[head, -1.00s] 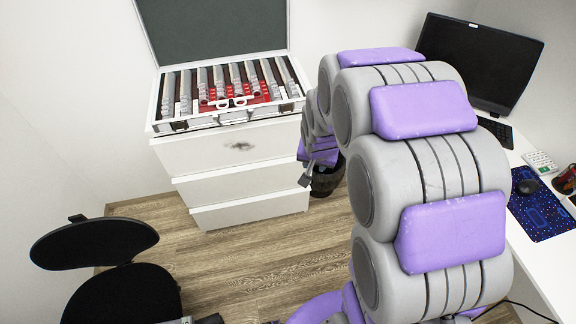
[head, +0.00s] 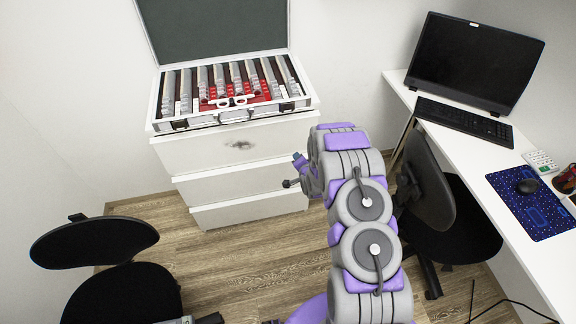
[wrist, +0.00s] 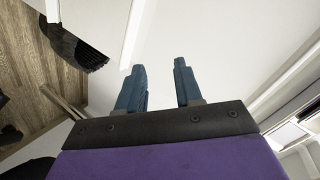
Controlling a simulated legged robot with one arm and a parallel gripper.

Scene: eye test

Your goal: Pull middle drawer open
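A white three-drawer cabinet stands against the wall in the head view. Its middle drawer (head: 230,182) is a plain white front between the top drawer (head: 205,151) and the bottom drawer (head: 245,210), and it looks shut. My gripper (head: 291,183) is by the right end of the middle drawer; whether it touches is unclear. In the wrist view my gripper (wrist: 159,66) has two blue fingers apart, with nothing between them. White panels with edges lie beyond the fingers; I cannot tell which drawer they belong to.
An open case (head: 232,117) of lenses sits on the cabinet. A black chair (head: 120,290) is at lower left, another chair (head: 465,215) by the white desk (head: 460,140) at right. Wooden floor before the cabinet is clear.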

